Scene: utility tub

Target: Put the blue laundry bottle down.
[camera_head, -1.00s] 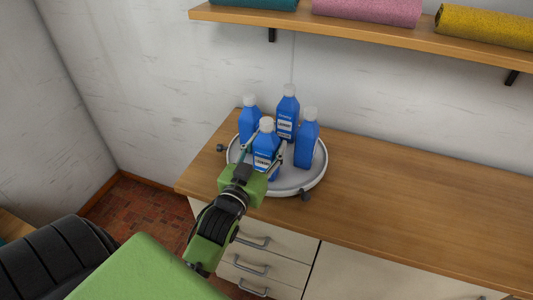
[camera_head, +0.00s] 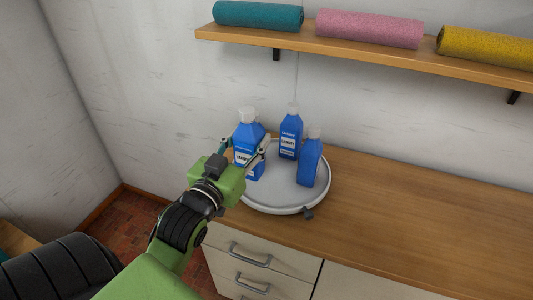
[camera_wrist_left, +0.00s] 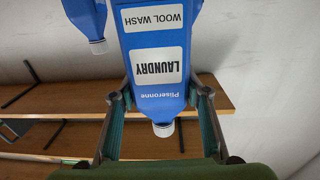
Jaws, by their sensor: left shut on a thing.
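My left gripper (camera_head: 244,150) is shut on a blue laundry bottle (camera_head: 247,137) with a white cap and a white label. The bottle is upright and overlaps the left part of the round grey tray (camera_head: 285,209); it looks raised, but its base is partly hidden by the gripper. In the left wrist view the bottle (camera_wrist_left: 157,65) appears upside down between the two fingers, its "LAUNDRY" label facing the camera. Two like bottles, the back one (camera_head: 290,138) and the right one (camera_head: 310,163), stand on the tray. My right gripper is not in view.
The tray stands on a wooden counter (camera_head: 420,215) with drawers (camera_head: 250,255) below. The counter to the right is clear. A wall shelf (camera_head: 340,56) above holds teal (camera_head: 258,15), pink (camera_head: 370,28) and yellow (camera_head: 485,46) rolls. The front middle of the tray is bare.

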